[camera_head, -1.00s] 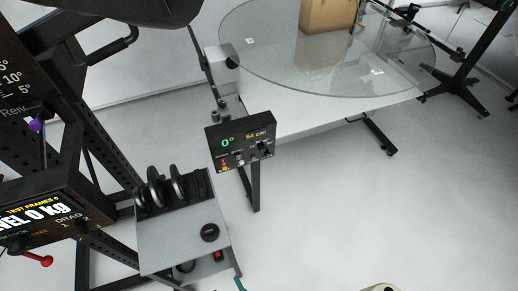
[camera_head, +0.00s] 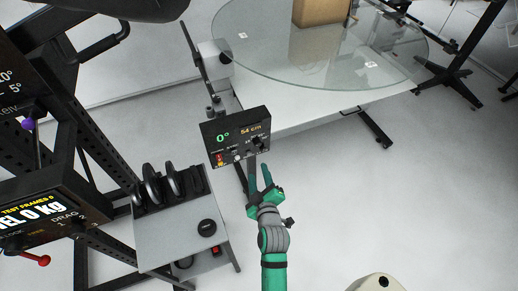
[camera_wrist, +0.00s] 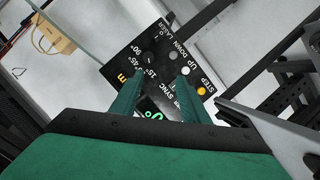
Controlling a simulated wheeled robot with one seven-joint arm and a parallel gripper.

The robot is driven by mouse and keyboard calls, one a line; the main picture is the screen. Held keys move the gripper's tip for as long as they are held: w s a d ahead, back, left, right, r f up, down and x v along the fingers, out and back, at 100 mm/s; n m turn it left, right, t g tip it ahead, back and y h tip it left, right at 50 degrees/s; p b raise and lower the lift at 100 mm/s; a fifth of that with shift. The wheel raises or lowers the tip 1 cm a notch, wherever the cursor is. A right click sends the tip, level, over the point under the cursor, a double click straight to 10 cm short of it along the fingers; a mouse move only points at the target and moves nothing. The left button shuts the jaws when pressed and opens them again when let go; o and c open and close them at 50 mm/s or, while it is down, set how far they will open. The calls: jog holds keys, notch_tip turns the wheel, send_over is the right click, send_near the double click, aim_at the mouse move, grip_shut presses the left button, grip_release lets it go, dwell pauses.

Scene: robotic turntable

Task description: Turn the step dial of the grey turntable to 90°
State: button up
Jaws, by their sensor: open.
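The turntable's black control panel (camera_head: 222,138) shows a green 0° and a yellow 54 cm. Its small dark step dial (camera_head: 257,143) is at the panel's right side. In the wrist view the panel (camera_wrist: 124,70) is tilted, with 15°, 45° and 90° printed by the dial (camera_wrist: 150,60); where the dial points is too small to tell. My green gripper (camera_head: 259,167) is open and empty, just below and in front of the panel's right part. In the wrist view its fingers (camera_wrist: 157,80) spread over the panel's lettering, hiding some of it. Contact with the dial cannot be told.
A grey cart (camera_head: 180,240) with black discs stands at left, beside a black rack (camera_head: 100,150).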

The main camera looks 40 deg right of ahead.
aim_at(258, 145)
jog(key=x, duration=0.4)
jog(key=d+r+x, duration=0.1)
jog(key=x, duration=0.3)
jog(key=d+x, duration=0.1)
jog(key=x, duration=0.4)
jog(key=shift+s+d+r, duration=0.2)
jog(key=shift+s+r, duration=0.15)
jog(key=shift+r, duration=0.05)
grip_shut()
